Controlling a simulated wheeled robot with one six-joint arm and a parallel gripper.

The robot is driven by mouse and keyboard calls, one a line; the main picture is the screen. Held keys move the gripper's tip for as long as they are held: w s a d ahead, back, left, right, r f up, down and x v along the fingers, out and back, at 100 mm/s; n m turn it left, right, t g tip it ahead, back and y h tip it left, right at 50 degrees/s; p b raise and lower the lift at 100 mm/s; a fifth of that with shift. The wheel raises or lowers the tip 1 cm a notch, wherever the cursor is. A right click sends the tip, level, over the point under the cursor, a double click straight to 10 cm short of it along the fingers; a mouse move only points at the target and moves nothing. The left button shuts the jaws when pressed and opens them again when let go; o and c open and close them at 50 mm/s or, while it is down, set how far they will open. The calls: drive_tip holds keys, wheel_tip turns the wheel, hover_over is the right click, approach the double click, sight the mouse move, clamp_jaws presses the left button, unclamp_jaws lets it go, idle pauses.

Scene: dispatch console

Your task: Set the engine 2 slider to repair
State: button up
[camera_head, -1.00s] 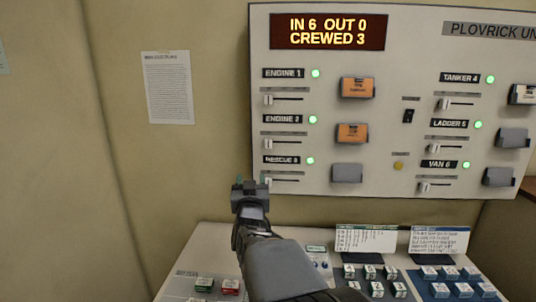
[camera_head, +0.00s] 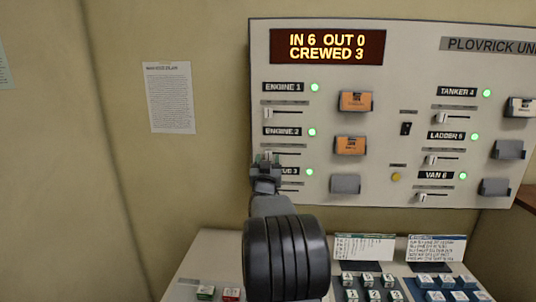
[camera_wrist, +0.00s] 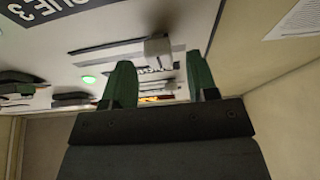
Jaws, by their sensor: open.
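The engine 2 label (camera_head: 282,132) is on the upright panel with a lit green lamp beside it. Its slider slot lies below a small grey legend strip (camera_head: 285,144) too small to read. The white engine 2 knob (camera_head: 268,155) is at the left end of the slot, partly hidden by my gripper. My gripper (camera_head: 265,163) is open just in front of and below it. In the upside-down wrist view a white knob (camera_wrist: 157,47) shows between the two green fingers of my gripper (camera_wrist: 160,78). I cannot tell whether they touch it.
The engine 1 slider (camera_head: 268,114) is above and the rescue 3 label (camera_head: 290,171) just below, partly covered by my gripper. Orange card holders (camera_head: 350,146) stick out to the right. A button desk (camera_head: 215,260) lies below.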

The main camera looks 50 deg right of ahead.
drive_tip(key=shift+w+d+r, duration=0.25)
drive_tip(key=shift+w+d, duration=0.15)
drive_tip(key=shift+d, duration=0.15)
clamp_jaws()
